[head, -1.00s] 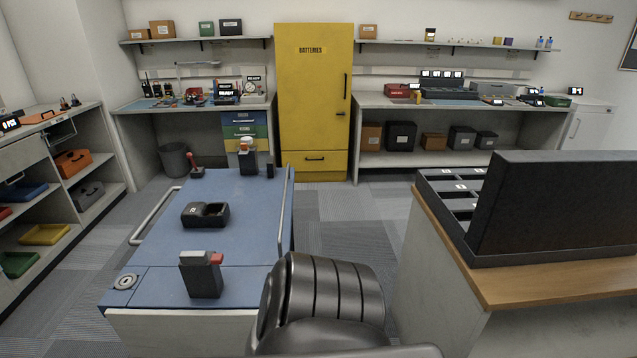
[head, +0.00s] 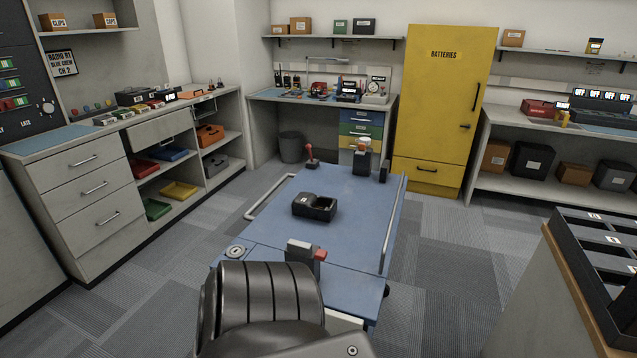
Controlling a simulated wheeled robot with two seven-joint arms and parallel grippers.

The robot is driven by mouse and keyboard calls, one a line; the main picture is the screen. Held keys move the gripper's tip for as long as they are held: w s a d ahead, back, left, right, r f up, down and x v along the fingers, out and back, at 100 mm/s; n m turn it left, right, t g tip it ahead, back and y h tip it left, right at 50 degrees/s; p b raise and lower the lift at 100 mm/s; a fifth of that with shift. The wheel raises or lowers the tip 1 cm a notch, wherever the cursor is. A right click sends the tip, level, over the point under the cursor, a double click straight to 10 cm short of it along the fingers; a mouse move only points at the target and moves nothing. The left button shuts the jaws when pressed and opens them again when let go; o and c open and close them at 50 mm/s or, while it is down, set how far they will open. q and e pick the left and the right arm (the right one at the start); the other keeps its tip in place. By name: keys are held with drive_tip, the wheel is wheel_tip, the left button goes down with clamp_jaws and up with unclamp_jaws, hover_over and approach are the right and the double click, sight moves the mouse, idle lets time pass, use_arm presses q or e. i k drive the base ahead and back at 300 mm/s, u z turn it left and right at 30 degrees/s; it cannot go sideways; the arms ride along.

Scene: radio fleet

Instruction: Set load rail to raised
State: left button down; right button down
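The blue-topped cart (head: 350,240) stands in front of me. A thin pale rail (head: 393,226) runs along its right edge; I cannot tell for sure whether this is the load rail or how it is set. A bar handle (head: 270,197) is on the left edge. A small red-knobbed lever (head: 310,155) stands at the far left corner. A block with a grey and red top (head: 305,254) stands near the front. A dark ribbed part of my arm covers the cart's near left corner. Neither gripper shows.
A wooden-topped counter with a black divided tray (head: 590,245) stands at the right. Grey drawers and shelves (head: 85,185) line the left. A yellow batteries cabinet (head: 440,110) is behind. Carpet is clear on both sides of the cart.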

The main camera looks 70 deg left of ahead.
sight(384, 248)
drive_tip(key=u, duration=2.45)
